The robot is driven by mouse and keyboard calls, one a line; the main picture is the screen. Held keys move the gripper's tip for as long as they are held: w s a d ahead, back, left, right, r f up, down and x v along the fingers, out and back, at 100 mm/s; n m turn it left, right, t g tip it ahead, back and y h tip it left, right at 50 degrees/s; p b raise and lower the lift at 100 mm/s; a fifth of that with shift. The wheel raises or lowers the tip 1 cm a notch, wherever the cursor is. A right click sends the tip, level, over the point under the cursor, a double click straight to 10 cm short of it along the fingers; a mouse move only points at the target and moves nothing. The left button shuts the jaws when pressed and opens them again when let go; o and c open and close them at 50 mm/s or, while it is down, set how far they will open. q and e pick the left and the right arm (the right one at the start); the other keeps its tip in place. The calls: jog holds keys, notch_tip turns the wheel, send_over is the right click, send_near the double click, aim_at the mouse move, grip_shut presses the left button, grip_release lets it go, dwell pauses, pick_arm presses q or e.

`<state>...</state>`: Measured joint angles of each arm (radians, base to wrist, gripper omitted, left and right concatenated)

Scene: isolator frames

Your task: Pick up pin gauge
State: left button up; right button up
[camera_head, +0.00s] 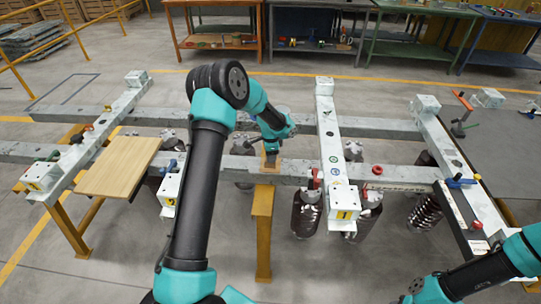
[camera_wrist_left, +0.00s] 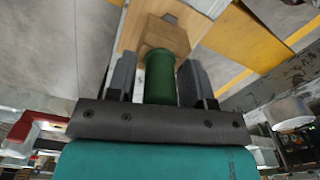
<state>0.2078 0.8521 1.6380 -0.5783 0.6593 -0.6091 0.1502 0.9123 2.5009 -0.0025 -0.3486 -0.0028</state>
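A green cylindrical handle (camera_wrist_left: 160,80), which looks like the pin gauge, stands between the two grey fingers of my left gripper (camera_wrist_left: 158,84) in the left wrist view. A wooden block (camera_wrist_left: 166,36) is at its far end. The fingers are apart, one on each side of the handle, with a narrow gap showing. In the head view, my left gripper (camera_head: 271,150) points down at the middle of the long grey beam, just above a small brown block (camera_head: 269,162). The handle is hidden there by my gripper. My right arm shows at the lower right, but its fingers are out of view.
A grey steel frame (camera_head: 340,150) stands on yellow legs (camera_head: 262,225), with a wooden board (camera_head: 119,166) at the left. Dark ribbed insulators (camera_head: 306,214) hang from the beams. Small clamps and red caps (camera_head: 377,169) sit on top. Workbenches (camera_head: 320,35) stand behind.

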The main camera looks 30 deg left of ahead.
pick_arm(q)
jog(key=c, duration=0.7)
jog(key=shift+r, duration=0.5)
notch_tip(320, 180, up, 3)
jog(key=shift+f, duration=0.1)
jog(key=s+d, duration=0.2)
jog(key=s, duration=0.2)
jog(key=s+d, duration=0.3)
jog(key=s, duration=0.2)
jog(key=s+d+r, duration=0.1)
jog(key=s+d, duration=0.2)
jog(key=s, duration=0.1)
jog(key=shift+s+d+r, duration=0.1)
jog(key=shift+s+d, duration=0.1)
jog(key=shift+s, duration=0.1)
jog(key=shift+r, duration=0.15)
jog(key=shift+r, duration=2.35)
